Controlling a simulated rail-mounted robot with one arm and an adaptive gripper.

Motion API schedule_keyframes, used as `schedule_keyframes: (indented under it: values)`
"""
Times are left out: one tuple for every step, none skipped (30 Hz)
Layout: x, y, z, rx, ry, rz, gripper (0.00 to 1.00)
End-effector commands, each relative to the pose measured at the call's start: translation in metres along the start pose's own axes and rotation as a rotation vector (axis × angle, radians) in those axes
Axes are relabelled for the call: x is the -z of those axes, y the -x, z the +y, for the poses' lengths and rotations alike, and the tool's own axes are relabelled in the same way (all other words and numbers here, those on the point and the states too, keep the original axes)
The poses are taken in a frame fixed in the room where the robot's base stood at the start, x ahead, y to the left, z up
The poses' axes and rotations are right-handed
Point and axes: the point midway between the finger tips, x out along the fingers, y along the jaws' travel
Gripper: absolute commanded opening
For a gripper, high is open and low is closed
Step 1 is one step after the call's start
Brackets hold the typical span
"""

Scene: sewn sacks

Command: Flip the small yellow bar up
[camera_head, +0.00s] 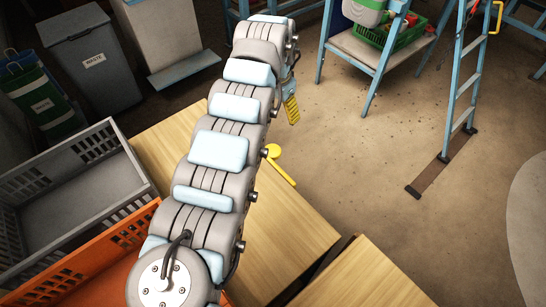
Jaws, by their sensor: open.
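A small yellow bar (284,170) with a rounded, wider end shows just right of my arm, by the far right edge of the wooden table. It slants down to the right; part of it near the arm may be hidden, and I cannot tell whether it lies flat. My gripper (291,107) is at the far end of my arm, beyond the bar and above the floor in the picture. Only a yellow ribbed finger part shows clearly; the rest is mostly behind the arm. It is open, with nothing seen in it, and apart from the bar.
A grey crate (128,186) and an orange crate (137,222) stand at the left. Bins (95,72) stand at back left, and a blue ladder (462,75) at right.

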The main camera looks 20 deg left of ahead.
Motion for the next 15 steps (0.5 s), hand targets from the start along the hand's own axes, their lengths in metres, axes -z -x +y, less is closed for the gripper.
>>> schedule_keyframes:
  values:
    - [-0.010,-0.002,-0.001,-0.003,-0.002,-0.031,0.90]
    - [-0.015,-0.001,-0.001,-0.005,-0.003,-0.045,0.90]
    - [-0.019,0.000,-0.001,-0.007,-0.005,-0.059,0.90]
    - [-0.021,0.001,-0.001,-0.008,-0.007,-0.067,0.90]
    - [-0.022,0.002,-0.001,-0.009,-0.007,-0.073,0.90]
    - [-0.024,0.002,-0.001,-0.010,-0.008,-0.079,0.90]
    - [-0.025,0.001,-0.001,-0.011,-0.008,-0.081,0.90]
    - [-0.025,0.000,-0.001,-0.011,-0.008,-0.083,0.90]
    - [-0.026,-0.002,-0.001,-0.012,-0.008,-0.083,0.90]
    - [-0.026,-0.004,-0.001,-0.012,-0.008,-0.083,0.90]
    - [-0.026,-0.006,-0.001,-0.012,-0.008,-0.084,0.90]
    - [-0.026,-0.010,0.000,-0.013,-0.008,-0.085,0.90]
    - [-0.027,-0.014,0.000,-0.014,-0.008,-0.085,0.90]
    - [-0.028,-0.017,0.000,-0.014,-0.008,-0.086,0.90]
    - [-0.028,-0.023,0.000,-0.015,-0.008,-0.087,0.90]
